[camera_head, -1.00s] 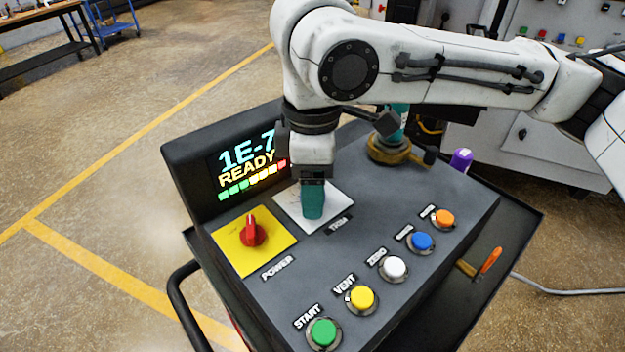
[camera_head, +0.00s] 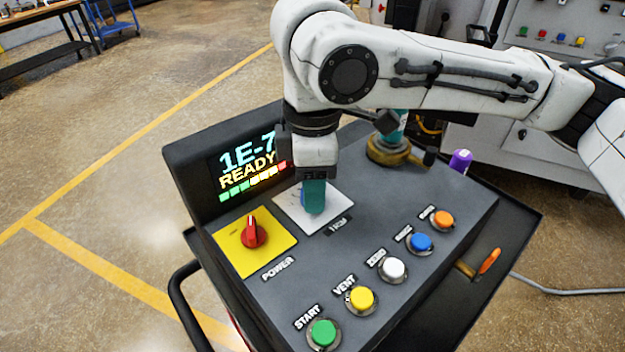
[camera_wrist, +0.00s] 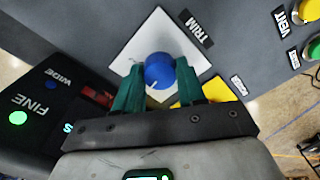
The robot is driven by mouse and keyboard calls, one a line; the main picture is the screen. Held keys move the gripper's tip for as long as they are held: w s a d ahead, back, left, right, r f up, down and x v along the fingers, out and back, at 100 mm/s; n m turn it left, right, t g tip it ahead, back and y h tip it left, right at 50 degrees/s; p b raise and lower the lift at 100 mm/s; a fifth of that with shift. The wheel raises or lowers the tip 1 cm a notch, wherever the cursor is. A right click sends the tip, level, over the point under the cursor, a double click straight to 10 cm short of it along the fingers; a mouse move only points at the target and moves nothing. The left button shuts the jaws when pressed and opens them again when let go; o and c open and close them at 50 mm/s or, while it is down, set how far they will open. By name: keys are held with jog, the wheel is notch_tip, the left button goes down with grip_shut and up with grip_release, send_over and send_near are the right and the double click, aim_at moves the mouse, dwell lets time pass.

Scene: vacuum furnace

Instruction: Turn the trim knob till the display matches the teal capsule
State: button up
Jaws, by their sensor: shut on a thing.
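The blue trim knob (camera_wrist: 158,68) sits on a white plate (camera_head: 290,206) marked TRIM. My gripper (camera_head: 314,207) points down over it, and in the wrist view its teal fingers are on both sides of the knob, shut on it. A white pointer line shows on the knob. In the head view the fingers hide most of the knob. The display (camera_head: 247,160) reads 1E-7 and READY above a row of green, yellow and red blocks. The teal capsule (camera_head: 398,117) stands on a brass base behind my arm; no marking on it is readable.
A red power knob (camera_head: 254,232) on a yellow plate is close to my gripper. Several coloured buttons, including a green one (camera_head: 323,333), line the front edge. A purple object (camera_head: 460,161) is beyond the brass base. A green FINE lamp (camera_wrist: 18,118) is lit.

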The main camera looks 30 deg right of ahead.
jog(key=shift+n+p, duration=0.6)
jog(key=shift+n, duration=1.7)
jog(key=o, duration=1.1)
jog(key=shift+c, duration=0.2)
notch_tip(320, 180, up, 11)
jog(key=shift+b, duration=0.3)
jog(key=shift+f, duration=0.1)
